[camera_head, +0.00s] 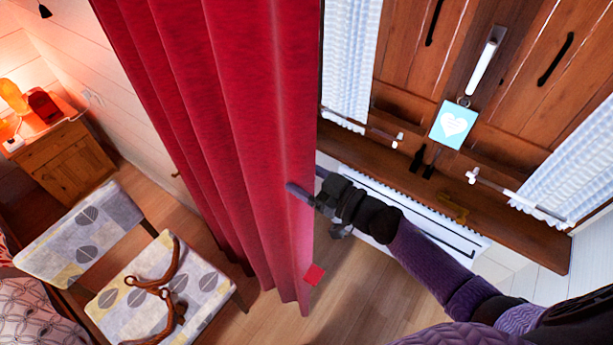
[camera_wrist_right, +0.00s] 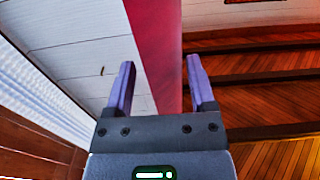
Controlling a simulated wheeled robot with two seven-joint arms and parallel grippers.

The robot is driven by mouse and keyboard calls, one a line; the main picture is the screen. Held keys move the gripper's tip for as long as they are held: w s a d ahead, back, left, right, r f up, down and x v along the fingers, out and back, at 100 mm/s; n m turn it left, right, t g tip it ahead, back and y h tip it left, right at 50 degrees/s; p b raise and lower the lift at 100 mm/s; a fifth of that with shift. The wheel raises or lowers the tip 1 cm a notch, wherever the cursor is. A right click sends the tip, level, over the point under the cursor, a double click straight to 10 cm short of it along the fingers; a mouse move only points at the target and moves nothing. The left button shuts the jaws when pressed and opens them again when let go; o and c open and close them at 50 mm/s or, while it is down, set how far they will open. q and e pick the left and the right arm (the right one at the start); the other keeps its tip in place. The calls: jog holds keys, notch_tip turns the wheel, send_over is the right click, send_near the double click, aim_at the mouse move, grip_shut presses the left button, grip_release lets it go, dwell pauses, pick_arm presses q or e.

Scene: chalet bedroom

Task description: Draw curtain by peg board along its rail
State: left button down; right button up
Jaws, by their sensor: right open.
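A long red curtain (camera_head: 215,110) hangs in folds through the middle of the head view, with a small red tab at its lower right corner. My right gripper (camera_head: 305,181) is at the curtain's right edge, with one finger over the curtain's face and the other by its edge. In the right wrist view, the open gripper (camera_wrist_right: 160,63) has the curtain (camera_wrist_right: 156,40) showing between its two fingers. I cannot tell whether either finger touches the cloth. The rail and the peg board cannot be made out. My left gripper is not in view.
A wooden window with a sill (camera_head: 390,165) is at right, with white lace curtains and a heart sign (camera_head: 453,124) hanging from its handle. A patterned chair (camera_head: 160,285) stands left of the curtain. A wooden nightstand (camera_head: 65,160) is farther left. Floor shows below the curtain.

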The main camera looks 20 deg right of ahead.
grip_shut()
dwell(1.4)
